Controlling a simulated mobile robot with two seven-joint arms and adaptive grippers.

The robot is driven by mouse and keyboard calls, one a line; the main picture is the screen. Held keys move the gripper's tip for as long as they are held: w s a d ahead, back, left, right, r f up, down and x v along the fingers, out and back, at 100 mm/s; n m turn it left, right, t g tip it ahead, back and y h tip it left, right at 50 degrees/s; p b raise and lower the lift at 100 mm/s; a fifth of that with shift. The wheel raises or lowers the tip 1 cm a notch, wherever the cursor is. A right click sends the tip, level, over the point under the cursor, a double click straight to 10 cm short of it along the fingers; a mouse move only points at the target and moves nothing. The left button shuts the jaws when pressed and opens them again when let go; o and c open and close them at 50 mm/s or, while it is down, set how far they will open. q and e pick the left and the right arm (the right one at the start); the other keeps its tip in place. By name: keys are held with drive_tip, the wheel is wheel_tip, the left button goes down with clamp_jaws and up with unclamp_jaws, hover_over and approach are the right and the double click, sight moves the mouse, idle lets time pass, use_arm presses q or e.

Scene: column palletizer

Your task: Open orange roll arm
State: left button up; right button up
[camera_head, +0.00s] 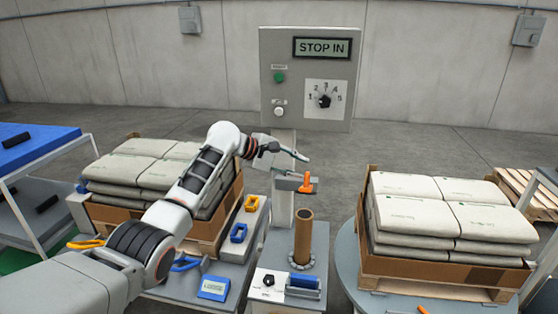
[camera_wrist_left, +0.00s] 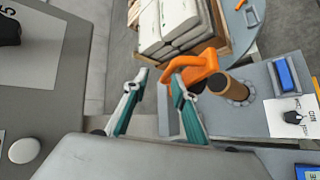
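The orange roll arm (camera_head: 306,186) sits on a grey bracket on the post, just above a brown cardboard tube (camera_head: 303,236). In the left wrist view the orange arm (camera_wrist_left: 204,66) curves behind the right finger, beside the tube (camera_wrist_left: 230,86). My left gripper (camera_head: 301,159) is just above the orange arm in the head view. In the left wrist view the gripper (camera_wrist_left: 158,78) has its fingers apart with nothing between them. I cannot tell whether the right finger touches the orange part. My right gripper is out of view.
A grey control panel (camera_head: 268,100) reading "STOP IN", with a dial and buttons, stands behind the gripper. Pallets of sacks stand left (camera_head: 140,163) and right (camera_head: 410,205). Blue (camera_head: 238,233) and yellow (camera_head: 251,203) handles lie on the left console.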

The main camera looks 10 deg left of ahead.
use_arm(q)
drive_tip(key=v, duration=0.7)
drive_tip(key=shift+a, duration=0.2)
drive_tip(key=shift+s+r, duration=0.1)
